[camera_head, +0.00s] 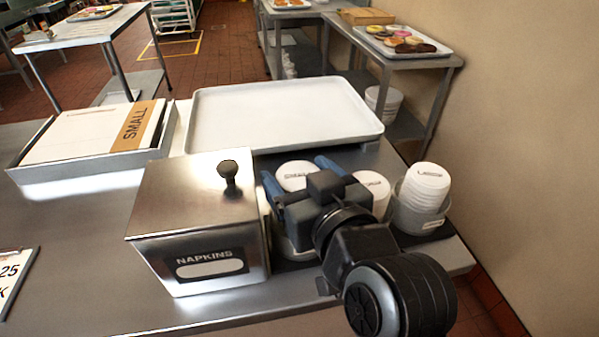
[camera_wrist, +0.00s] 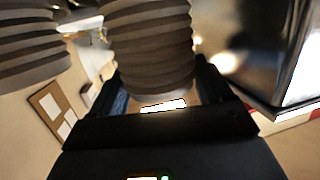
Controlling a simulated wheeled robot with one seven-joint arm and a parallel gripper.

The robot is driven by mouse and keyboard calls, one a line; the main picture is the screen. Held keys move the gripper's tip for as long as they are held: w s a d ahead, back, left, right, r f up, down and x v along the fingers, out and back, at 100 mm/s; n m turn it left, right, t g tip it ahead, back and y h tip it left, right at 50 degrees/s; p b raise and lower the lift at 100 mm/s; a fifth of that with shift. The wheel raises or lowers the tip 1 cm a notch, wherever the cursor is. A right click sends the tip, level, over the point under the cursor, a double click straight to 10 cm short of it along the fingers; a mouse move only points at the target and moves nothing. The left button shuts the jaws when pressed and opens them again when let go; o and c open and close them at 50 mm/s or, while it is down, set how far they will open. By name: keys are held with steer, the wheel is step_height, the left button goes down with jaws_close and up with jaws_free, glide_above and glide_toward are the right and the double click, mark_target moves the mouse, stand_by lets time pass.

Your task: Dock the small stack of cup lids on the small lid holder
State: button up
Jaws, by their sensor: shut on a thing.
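A white stack of lids (camera_head: 295,170) stands between the blue fingers of my gripper (camera_head: 294,180) in the head view. In the wrist view the ribbed stack (camera_wrist: 150,45) fills the space between the fingers (camera_wrist: 163,90), and the gripper is shut on it. A second white stack (camera_head: 374,184) stands just to the right, partly behind my gripper; a ribbed stack also shows at the left of the wrist view (camera_wrist: 30,45). A third stack (camera_head: 429,182) sits in a grey round holder (camera_head: 413,216) farther right. My arm hides what is under the held stack. The small holder cannot be told.
A steel napkin box (camera_head: 200,215) with a knob stands close left of my gripper, and shows in the wrist view (camera_wrist: 265,45). A pale empty tray (camera_head: 280,110) lies behind. A box marked SMALL (camera_head: 95,130) is at the left. A wall bounds the right.

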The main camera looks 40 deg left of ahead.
steer(key=shift+f+b, duration=0.75)
steer(key=shift+f, duration=0.6)
steer(key=shift+d+f+b, duration=0.15)
steer(key=shift+f+b, duration=0.2)
steer(key=shift+f, duration=0.25)
stand_by(0.7)
steer(key=o, duration=0.8)
steer(key=shift+s+d+r, duration=0.1)
steer(key=p+v, duration=0.1)
steer(key=v, duration=0.9)
steer(key=shift+s+d, duration=0.25)
steer(key=shift+d, duration=0.05)
steer(key=shift+d, duration=0.1)
